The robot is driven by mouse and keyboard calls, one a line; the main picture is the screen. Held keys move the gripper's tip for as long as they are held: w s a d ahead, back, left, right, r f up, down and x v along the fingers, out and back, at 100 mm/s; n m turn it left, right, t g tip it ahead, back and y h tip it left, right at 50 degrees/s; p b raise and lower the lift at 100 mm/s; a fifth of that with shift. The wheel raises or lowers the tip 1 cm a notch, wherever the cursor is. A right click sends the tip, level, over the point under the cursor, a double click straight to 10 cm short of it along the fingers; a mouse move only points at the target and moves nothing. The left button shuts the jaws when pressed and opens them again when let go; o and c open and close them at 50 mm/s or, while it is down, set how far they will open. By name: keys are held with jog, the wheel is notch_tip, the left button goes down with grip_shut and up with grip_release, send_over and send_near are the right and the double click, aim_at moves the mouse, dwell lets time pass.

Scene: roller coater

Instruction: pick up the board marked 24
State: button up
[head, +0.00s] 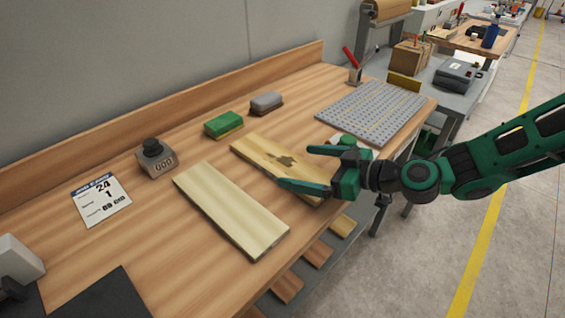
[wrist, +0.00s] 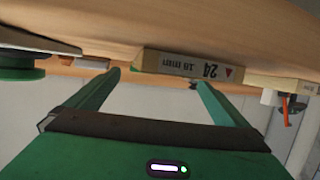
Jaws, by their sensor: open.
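Two pale boards lie flat on the wooden bench. One has a dark stain (head: 265,152); the other is plain (head: 230,210) and lies to its left. In the wrist view, which appears upside down, a board end marked 24 and 18 mm (wrist: 190,66) shows between and beyond the fingertips. It seems to be the stained board, whose near end is partly hidden by my gripper in the head view. My gripper (head: 303,167) is open and empty at that near end, fingers toward the board. It also shows in the wrist view (wrist: 157,80). I cannot tell whether it touches.
A green block (head: 224,124), a grey block (head: 266,102) and a dark-knobbed weight (head: 155,157) stand behind the boards. A card (head: 101,200) showing 24 lies left. A perforated grey plate (head: 372,112) lies right. More boards show under the bench's front edge.

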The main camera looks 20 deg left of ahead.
aim_at(282, 161)
jog(key=x, duration=0.5)
jog(key=shift+w+d, duration=0.1)
jog(key=shift+w, duration=0.05)
jog(key=c, duration=1.3)
